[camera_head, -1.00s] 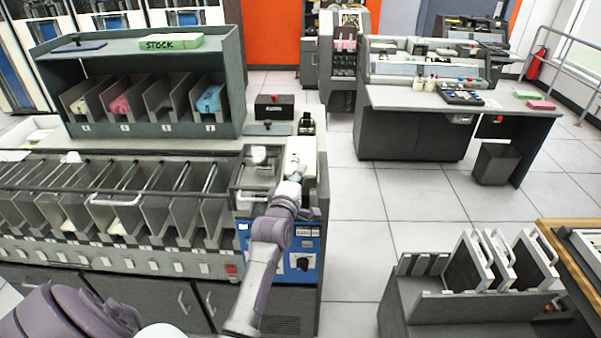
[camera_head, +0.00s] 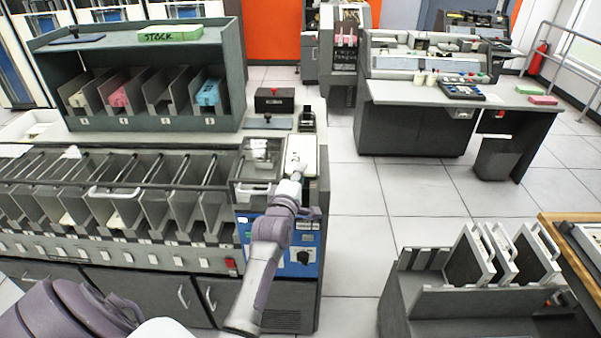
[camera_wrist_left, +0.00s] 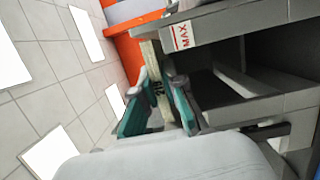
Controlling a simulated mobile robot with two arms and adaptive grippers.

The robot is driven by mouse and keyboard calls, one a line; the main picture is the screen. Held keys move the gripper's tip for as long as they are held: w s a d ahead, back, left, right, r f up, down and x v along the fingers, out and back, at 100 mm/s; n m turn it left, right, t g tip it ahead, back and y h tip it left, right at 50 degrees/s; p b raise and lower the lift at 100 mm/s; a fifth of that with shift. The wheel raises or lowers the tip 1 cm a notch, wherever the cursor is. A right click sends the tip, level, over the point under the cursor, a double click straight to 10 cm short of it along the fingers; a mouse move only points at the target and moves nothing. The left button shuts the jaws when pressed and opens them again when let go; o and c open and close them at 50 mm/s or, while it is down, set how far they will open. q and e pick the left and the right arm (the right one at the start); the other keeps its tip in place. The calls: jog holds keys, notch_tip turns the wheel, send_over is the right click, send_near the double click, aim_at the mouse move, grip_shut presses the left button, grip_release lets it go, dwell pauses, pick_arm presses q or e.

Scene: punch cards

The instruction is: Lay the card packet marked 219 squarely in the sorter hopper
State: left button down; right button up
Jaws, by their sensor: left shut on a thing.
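My left gripper (camera_head: 297,172) is over the right end of the grey sorter (camera_head: 120,238), above its blue control panel. In the left wrist view its teal fingers (camera_wrist_left: 157,105) are shut on a cream card packet (camera_wrist_left: 153,62), which stands on edge between them. A grey-walled bay with a red MAX label (camera_wrist_left: 183,36), seemingly the sorter hopper, is just to the right of the fingers. The packet appears outside that bay. My right gripper is not in view.
A dark rack (camera_head: 150,95) with pink and blue packets and a green STOCK box (camera_head: 170,36) stands behind the sorter. A black box with a red knob (camera_head: 274,100) is behind the gripper. A card cart (camera_head: 480,300) is at right, with clear floor between.

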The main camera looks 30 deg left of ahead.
pick_arm(q)
jog(key=shift+f+b, duration=2.35)
jog(key=shift+f, duration=1.05)
jog(key=shift+f+b, duration=0.7)
jog(key=shift+f, duration=0.4)
jog(key=c, duration=1.2)
grip_release()
jog(key=shift+s, duration=0.1)
jog(key=v, duration=1.2)
